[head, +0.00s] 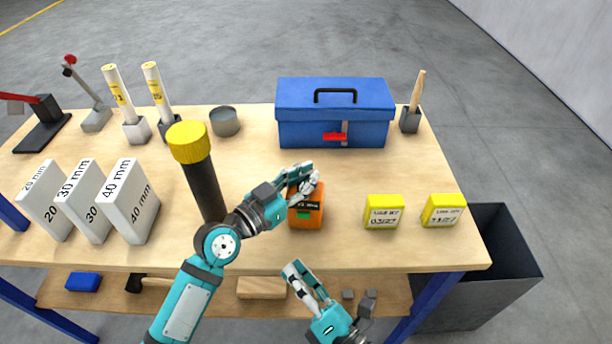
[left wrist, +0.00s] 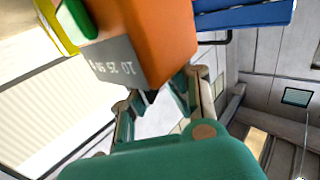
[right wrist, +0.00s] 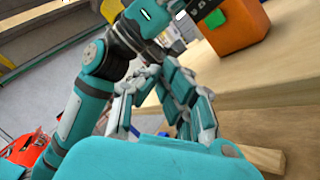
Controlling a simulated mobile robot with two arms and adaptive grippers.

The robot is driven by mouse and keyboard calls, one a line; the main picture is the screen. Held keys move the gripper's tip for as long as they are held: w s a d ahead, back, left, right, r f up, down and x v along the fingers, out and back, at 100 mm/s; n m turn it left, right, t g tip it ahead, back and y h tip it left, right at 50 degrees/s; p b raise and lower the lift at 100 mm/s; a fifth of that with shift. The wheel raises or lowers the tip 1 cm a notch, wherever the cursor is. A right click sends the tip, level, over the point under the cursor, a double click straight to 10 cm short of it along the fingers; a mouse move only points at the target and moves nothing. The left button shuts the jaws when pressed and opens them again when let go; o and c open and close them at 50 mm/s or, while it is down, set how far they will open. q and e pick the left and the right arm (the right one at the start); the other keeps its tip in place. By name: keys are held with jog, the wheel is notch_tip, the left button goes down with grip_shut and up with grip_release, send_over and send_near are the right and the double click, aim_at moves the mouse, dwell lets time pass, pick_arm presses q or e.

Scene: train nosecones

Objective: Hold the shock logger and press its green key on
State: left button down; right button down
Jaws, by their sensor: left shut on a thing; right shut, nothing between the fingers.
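The shock logger is an orange box (head: 307,217) near the front middle of the table, with a dark display strip and a green key (head: 303,214) on its near face. My left gripper (head: 302,183) is shut on the logger at its top. The left wrist view shows the orange body (left wrist: 160,40) close up, with the green key (left wrist: 76,20) at upper left. My right gripper (head: 293,270) is shut and empty, by the table's front edge, below the logger in the picture. The right wrist view shows the logger (right wrist: 240,28) and its green key (right wrist: 215,19) at upper right.
A black post with a yellow cap (head: 188,142) stands left of the logger, close to my left arm. Two yellow boxes (head: 384,212) (head: 443,210) stand to the right. White gauge blocks (head: 128,202) stand at left, a blue toolbox (head: 335,110) at the back. Table is clear between logger and toolbox.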

aim_at(303, 215)
pick_arm(q)
jog(key=shift+f, duration=0.1)
pick_arm(e)
jog(key=shift+w+d, duration=0.15)
jog(key=shift+w, duration=1.3)
jog(key=shift+w+d, duration=0.15)
jog(key=shift+w, duration=1.25)
jog(key=shift+w+d, duration=0.15)
jog(key=shift+w, duration=1.3)
jog(key=shift+w, duration=0.15)
